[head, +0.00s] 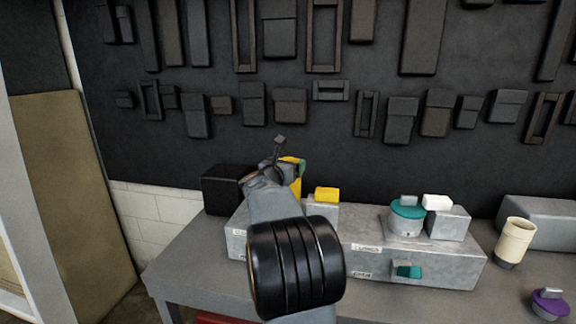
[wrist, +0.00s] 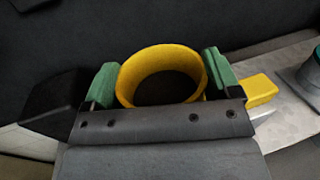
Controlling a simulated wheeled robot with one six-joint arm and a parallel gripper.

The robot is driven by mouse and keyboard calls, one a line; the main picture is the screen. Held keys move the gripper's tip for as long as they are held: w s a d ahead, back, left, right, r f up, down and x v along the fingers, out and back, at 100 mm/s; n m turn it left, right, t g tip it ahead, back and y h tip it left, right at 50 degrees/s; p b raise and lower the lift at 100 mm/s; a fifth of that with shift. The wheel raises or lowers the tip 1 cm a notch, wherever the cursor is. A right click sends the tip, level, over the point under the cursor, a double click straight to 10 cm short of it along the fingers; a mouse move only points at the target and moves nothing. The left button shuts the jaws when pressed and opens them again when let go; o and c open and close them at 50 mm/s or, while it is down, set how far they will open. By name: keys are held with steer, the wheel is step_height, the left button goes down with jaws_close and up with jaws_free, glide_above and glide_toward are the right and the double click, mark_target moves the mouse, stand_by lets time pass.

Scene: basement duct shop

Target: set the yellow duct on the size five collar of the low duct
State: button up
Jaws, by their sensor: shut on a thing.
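The yellow duct (wrist: 161,56) is an open round ring between the green fingertips of my gripper (wrist: 160,82) in the wrist view. My gripper is shut on it. In the head view the gripper (head: 288,168) is over the left part of the low duct (head: 440,262), and the yellow duct (head: 297,187) shows only partly behind my arm. The low duct is a long grey metal box on the bench with small labels, too small to read. I cannot tell which collar is size five; the area under the yellow duct is hidden.
A yellow block (head: 327,194) sits on the low duct just right of my gripper. A teal round piece (head: 408,217) and a white block (head: 437,202) are further right. A black box (head: 222,188) stands behind left. A cream cylinder (head: 515,240) and purple piece (head: 549,303) stand right.

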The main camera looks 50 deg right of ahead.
steer(key=shift+f, duration=0.25)
steer(key=o, duration=1)
steer(key=shift+a+b, duration=0.15)
steer(key=shift+b, duration=0.15)
steer(key=shift+b+v, duration=2.1)
steer(key=shift+v, duration=3.3)
steer(key=shift+s, duration=0.1)
